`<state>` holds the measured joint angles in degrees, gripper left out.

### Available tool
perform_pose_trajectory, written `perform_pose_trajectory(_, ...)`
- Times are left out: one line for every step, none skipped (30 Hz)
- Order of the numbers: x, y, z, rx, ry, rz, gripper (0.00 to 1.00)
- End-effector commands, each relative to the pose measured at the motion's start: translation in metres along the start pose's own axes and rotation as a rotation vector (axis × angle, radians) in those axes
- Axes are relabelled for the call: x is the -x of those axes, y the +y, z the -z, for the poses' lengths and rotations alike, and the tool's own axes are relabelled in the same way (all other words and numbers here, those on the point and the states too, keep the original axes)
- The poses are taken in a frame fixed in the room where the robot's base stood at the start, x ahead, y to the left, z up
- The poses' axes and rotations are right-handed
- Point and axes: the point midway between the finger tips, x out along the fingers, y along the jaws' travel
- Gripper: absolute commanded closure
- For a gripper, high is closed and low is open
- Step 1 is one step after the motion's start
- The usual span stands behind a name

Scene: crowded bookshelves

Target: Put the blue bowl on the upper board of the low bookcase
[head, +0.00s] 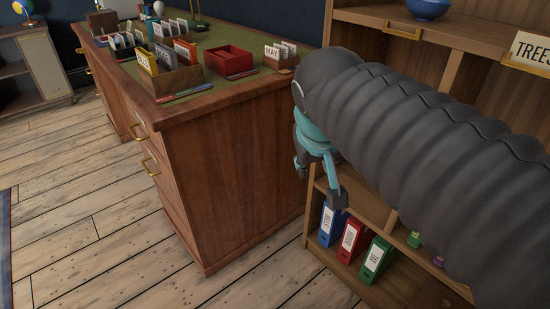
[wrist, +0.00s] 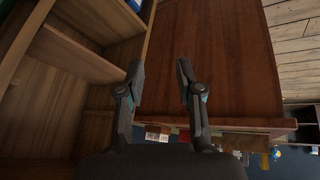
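The blue bowl (head: 428,9) stands upright on a wooden board of the bookcase (head: 375,37) at the upper right of the head view; its top is cut off by the picture edge. My gripper (head: 318,183) is well below and to the left of the bowl, between the desk's side and the bookcase front. In the wrist view my gripper (wrist: 161,68) has its two fingers apart with nothing between them. The bowl does not show there. I cannot tell which boards belong to the low bookcase; my arm hides much of the middle.
The desk (head: 235,165) stands close on the left, with card boxes and a red tray (head: 228,60) on top. Blue, red (head: 353,240) and green binders stand on the bottom shelf. A "TREES" sign (head: 531,53) hangs at right. The left floor (head: 80,220) is clear.

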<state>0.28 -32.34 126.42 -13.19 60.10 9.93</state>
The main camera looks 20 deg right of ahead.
Motion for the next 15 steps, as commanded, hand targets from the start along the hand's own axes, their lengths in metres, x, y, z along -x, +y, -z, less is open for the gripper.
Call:
perform_pose_trajectory(-0.008,-0.011,-0.025,0.017,0.003,0.048,0.64)
perform_pose_trajectory(-0.013,-0.018,-0.036,0.025,0.006,0.075,0.64)
perform_pose_trajectory(-0.019,-0.025,-0.05,0.035,0.01,0.106,0.64)
perform_pose_trajectory(-0.023,-0.03,-0.058,0.041,0.013,0.126,0.64)
perform_pose_trajectory(-0.026,-0.035,-0.066,0.045,0.015,0.144,0.64)
perform_pose_trajectory(-0.03,-0.039,-0.075,0.05,0.019,0.163,0.64)
perform_pose_trajectory(-0.033,-0.042,-0.081,0.052,0.02,0.175,0.64)
perform_pose_trajectory(-0.035,-0.044,-0.085,0.055,0.022,0.184,0.64)
perform_pose_trajectory(-0.037,-0.046,-0.089,0.056,0.025,0.194,0.64)
perform_pose_trajectory(-0.038,-0.047,-0.091,0.057,0.026,0.198,0.64)
perform_pose_trajectory(-0.038,-0.048,-0.092,0.058,0.026,0.201,0.64)
perform_pose_trajectory(-0.039,-0.049,-0.093,0.059,0.025,0.203,0.64)
perform_pose_trajectory(-0.039,-0.049,-0.094,0.059,0.025,0.204,0.64)
perform_pose_trajectory(-0.039,-0.049,-0.094,0.059,0.025,0.204,0.64)
perform_pose_trajectory(-0.039,-0.049,-0.093,0.059,0.025,0.204,0.64)
